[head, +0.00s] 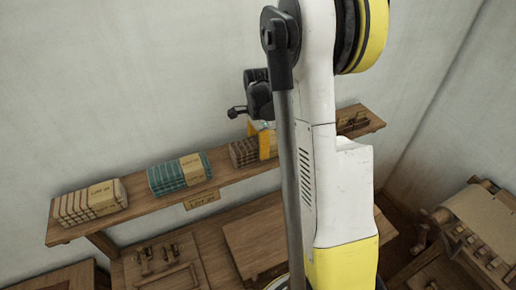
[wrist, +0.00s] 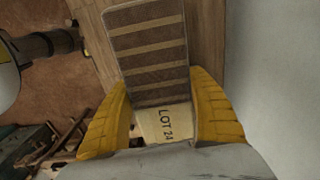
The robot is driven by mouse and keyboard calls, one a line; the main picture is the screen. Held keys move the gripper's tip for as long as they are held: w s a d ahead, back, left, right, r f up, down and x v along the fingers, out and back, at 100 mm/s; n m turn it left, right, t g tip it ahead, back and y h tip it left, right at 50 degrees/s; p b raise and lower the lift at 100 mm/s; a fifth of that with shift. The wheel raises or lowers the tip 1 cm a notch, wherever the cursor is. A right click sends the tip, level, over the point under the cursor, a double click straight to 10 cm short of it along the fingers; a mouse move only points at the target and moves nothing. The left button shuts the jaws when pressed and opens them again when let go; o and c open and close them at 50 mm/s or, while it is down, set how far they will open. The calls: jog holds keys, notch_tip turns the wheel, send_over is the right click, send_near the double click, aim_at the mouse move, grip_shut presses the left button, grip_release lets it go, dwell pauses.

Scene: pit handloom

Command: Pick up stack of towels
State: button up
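A brown striped stack of towels (wrist: 150,45) with a cream "LOT 24" band (wrist: 168,122) lies between the two yellow fingers of my gripper (wrist: 158,82) in the wrist view. The fingertips are close along both sides of the stack; whether both press on it I cannot tell. In the head view the brown stack (head: 243,152) is on the wall shelf, and my gripper (head: 268,142) is at its right end, partly hidden by my arm. A teal stack (head: 178,174) and a cream striped stack (head: 90,203) lie further left on the shelf.
The wooden shelf (head: 140,212) runs along the wall, with a small label plate (head: 202,199) on its front. Dark brown items (head: 352,122) sit at its right end. Below are a wooden bench (head: 262,238) and, at right, a wooden frame (head: 480,225). Bare shelf separates the stacks.

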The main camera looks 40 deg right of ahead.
jog(key=shift+r, duration=0.1)
jog(key=shift+r, duration=0.25)
jog(key=r, duration=0.4)
jog(key=shift+s+d+b, duration=0.3)
jog(key=shift+b, duration=0.05)
jog(key=s+d+r+b, duration=0.1)
jog(key=s+d+r, duration=0.5)
jog(key=s+d, duration=0.1)
jog(key=shift+s+d+r, duration=0.15)
jog(key=shift+s+d, duration=0.05)
jog(key=shift+d, duration=0.3)
